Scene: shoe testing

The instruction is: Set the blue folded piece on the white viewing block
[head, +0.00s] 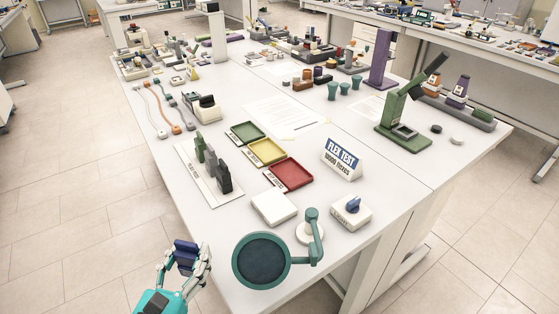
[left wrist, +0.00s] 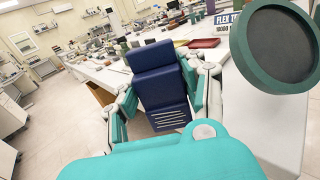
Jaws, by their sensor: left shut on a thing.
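The blue folded piece (head: 185,252) is dark navy and held in my left gripper (head: 186,262), off the table's near left corner in the head view. In the left wrist view the blue folded piece (left wrist: 157,75) stands up between the fingers of my left gripper (left wrist: 163,98), with a bend across it and pale lines on its lower part. The left gripper is shut on it. The white viewing block (head: 274,208) is a low square block on the table, up and to the right of the gripper, with its top bare. My right gripper is not in view.
A round teal magnifier (head: 262,261) on a jointed stand is close to the right of the gripper. A white box with a blue knob (head: 351,210), red tray (head: 290,174), FLEX TEST sign (head: 341,160) and grey-green upright pieces (head: 212,165) surround the block.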

